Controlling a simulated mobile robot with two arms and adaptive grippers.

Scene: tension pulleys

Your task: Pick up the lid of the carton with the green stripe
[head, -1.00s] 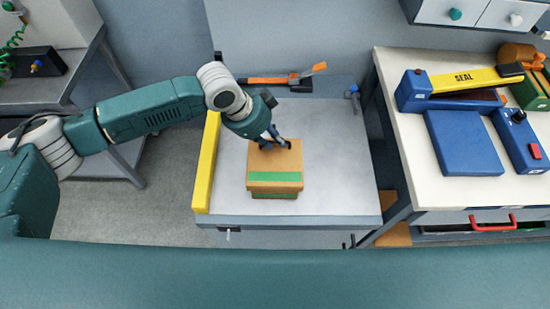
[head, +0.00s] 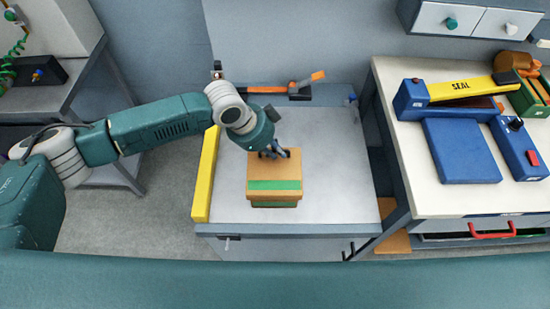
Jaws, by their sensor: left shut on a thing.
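The carton (head: 273,205) stands on the grey tabletop in the head view. Its brown lid (head: 275,172) covers most of it, with a green stripe (head: 274,185) across the near part of the top. Below the lid's front edge a narrow green strip of the carton body shows. My left gripper (head: 274,153) comes in from the left and is shut on the lid at its far edge. The fingertips are small and partly hidden. I cannot tell whether the lid is raised off the carton. My right gripper is not in view.
A yellow bar (head: 206,172) runs along the table's left edge. An orange-handled tool (head: 300,87) lies at the back. On the right, a white bench (head: 405,150) holds a blue and yellow sealer (head: 460,150). The tabletop right of the carton is clear.

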